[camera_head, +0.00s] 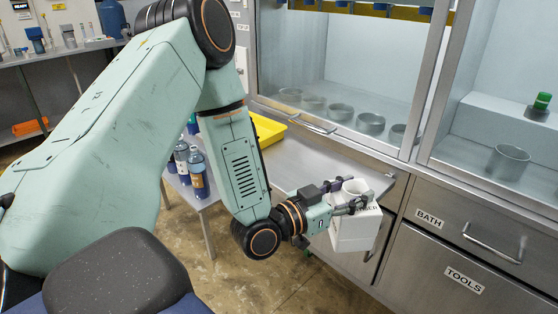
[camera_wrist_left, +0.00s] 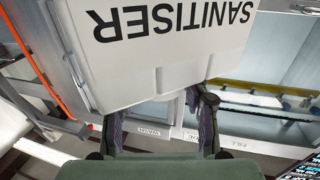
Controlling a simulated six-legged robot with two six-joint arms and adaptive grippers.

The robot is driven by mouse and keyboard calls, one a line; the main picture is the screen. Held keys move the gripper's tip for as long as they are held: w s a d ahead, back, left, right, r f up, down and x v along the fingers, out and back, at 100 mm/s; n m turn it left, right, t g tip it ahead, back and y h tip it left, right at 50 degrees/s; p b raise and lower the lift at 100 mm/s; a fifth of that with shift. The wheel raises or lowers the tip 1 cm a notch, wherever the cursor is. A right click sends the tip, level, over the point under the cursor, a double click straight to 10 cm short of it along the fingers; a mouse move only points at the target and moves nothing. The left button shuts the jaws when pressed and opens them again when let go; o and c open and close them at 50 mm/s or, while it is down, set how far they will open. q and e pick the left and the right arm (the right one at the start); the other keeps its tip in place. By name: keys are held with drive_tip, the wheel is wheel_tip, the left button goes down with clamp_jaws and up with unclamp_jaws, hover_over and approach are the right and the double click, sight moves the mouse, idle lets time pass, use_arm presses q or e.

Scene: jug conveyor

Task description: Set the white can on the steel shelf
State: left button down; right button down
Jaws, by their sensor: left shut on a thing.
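The white can (camera_head: 354,232) hangs in my left gripper (camera_head: 350,196), in front of the cabinet and past the front edge of a steel shelf (camera_head: 330,165). The fingers are shut around the neck end of the can, and its body hangs below them, roughly upright. In the left wrist view the can (camera_wrist_left: 160,75) fills the upper middle and bears the word SANITISER, seen upside down. Both fingers (camera_wrist_left: 160,125) show below it. The can's far side is hidden. My right gripper is out of view.
A yellow tray (camera_head: 268,130) lies at the back of the steel surface. Several bottles (camera_head: 197,172) stand on a low table at left. Round metal cups (camera_head: 370,123) line the glass-fronted cabinet. Drawers marked BATH and TOOLS (camera_head: 464,281) are at right. The shelf's middle looks clear.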

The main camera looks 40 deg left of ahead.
use_arm(q)
drive_tip(key=w+a+r+n+y+b, duration=0.2)
drive_tip(key=w+a+r+n+y, duration=0.3)
drive_tip(key=w+a, duration=0.35)
drive_tip(key=w+a+r+n+y+b, duration=0.2)
drive_tip(key=w+a+r+n+y, duration=0.15)
drive_tip(key=w+a+y, duration=0.5)
wheel_tip(320, 180, down, 9)
drive_tip(key=s+a+h+b, duration=0.1)
drive_tip(key=b, duration=0.2)
drive_tip(key=shift+a+m, duration=0.3)
drive_tip(key=shift+m, duration=0.05)
drive_tip(key=shift+s+r+h, duration=0.1)
drive_tip(key=shift+s+h, duration=0.05)
drive_tip(key=shift+h, duration=0.1)
drive_tip(key=shift+b, duration=0.3)
drive_tip(key=c, duration=0.7)
unclamp_jaws()
drive_tip(key=shift+f, duration=0.25)
drive_tip(key=shift+o, duration=0.2)
